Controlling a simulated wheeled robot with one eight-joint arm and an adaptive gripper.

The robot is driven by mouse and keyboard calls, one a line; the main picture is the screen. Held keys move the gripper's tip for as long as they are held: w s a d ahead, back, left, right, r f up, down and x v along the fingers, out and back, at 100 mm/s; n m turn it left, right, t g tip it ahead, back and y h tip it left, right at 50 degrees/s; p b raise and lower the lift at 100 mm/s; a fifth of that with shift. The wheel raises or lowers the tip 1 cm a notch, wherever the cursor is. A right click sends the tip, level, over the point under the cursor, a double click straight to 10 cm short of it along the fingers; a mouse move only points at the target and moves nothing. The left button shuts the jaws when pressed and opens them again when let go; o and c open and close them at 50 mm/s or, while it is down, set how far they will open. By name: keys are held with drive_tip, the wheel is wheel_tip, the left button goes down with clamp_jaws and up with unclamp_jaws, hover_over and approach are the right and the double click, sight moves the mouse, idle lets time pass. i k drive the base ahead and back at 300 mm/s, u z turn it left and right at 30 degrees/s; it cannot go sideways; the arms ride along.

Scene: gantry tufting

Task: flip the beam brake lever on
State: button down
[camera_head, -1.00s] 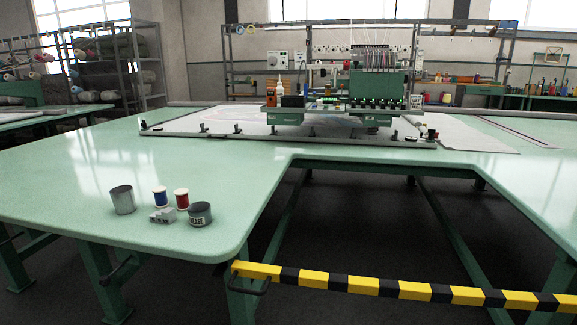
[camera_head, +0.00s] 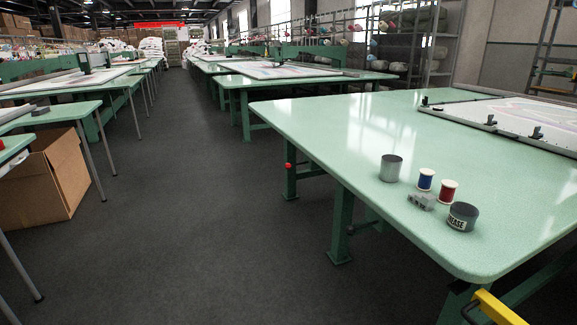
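I cannot make out a beam brake lever for certain in this view. The green gantry table (camera_head: 330,118) stands at the right. A small red knob (camera_head: 288,165) sits on its far left leg, and I cannot tell what it works. A yellow bar end (camera_head: 497,308) shows at the bottom right, with a dark curved handle (camera_head: 472,308) beside it. The white work frame (camera_head: 535,118) lies on the table at the right edge. My gripper is not in view.
On the table corner stand a grey tin (camera_head: 391,168), a blue spool (camera_head: 425,180), a red spool (camera_head: 447,191), a grey block (camera_head: 421,201) and a grease can (camera_head: 462,217). A cardboard box (camera_head: 45,180) is at left. The dark aisle floor (camera_head: 200,210) between is clear.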

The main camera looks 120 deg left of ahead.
sight(287, 165)
drive_tip(key=k, duration=1.35)
drive_tip(key=u, duration=3.85)
drive_tip(key=i, duration=1)
drive_tip(key=z, duration=0.05)
